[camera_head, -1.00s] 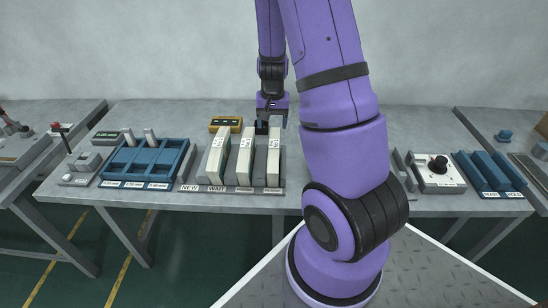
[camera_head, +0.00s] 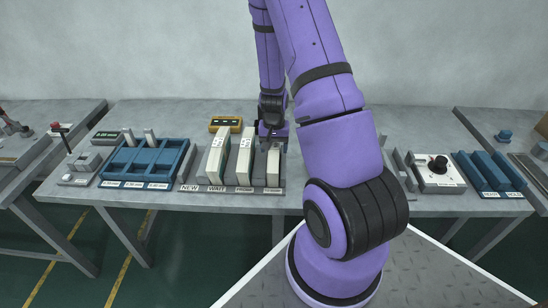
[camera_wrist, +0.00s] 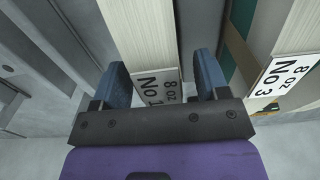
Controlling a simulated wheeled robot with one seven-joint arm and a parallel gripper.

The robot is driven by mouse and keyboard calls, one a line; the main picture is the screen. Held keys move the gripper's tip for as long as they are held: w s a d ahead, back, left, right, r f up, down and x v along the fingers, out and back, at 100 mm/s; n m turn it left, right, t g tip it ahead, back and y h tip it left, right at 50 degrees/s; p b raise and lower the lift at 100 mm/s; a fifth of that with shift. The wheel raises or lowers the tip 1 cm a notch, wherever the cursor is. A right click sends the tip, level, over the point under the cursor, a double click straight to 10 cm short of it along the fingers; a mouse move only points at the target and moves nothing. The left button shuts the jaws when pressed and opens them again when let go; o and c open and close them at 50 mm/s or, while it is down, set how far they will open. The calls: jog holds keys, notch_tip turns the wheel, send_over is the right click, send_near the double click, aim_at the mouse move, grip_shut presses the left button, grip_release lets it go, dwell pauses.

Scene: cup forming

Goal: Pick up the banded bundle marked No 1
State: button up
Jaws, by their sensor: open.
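The banded bundle No 1 (camera_wrist: 145,30) is a long pale stack with a white label reading "8 oz No 1". It appears to be the rightmost bundle (camera_head: 274,168) on the rack in the head view. My gripper (camera_head: 271,140) is over its far end. In the wrist view my gripper (camera_wrist: 161,78) is open, with one blue finger on each side of the bundle's labelled end. I cannot tell whether the fingers touch it. The far end of the bundle is hidden by my gripper in the head view.
Bundle No 3 (camera_wrist: 285,60) lies close beside on the right in the wrist view. Two other bundles, a middle one (camera_head: 245,160) and a left one (camera_head: 217,155), share the rack (camera_head: 205,187). A yellow-black box (camera_head: 226,124) sits behind. A blue tray (camera_head: 146,160) stands left.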

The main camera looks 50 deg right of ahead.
jog(key=shift+f, duration=0.75)
jog(key=shift+c, duration=0.2)
grip_shut()
jog(key=shift+r, duration=0.15)
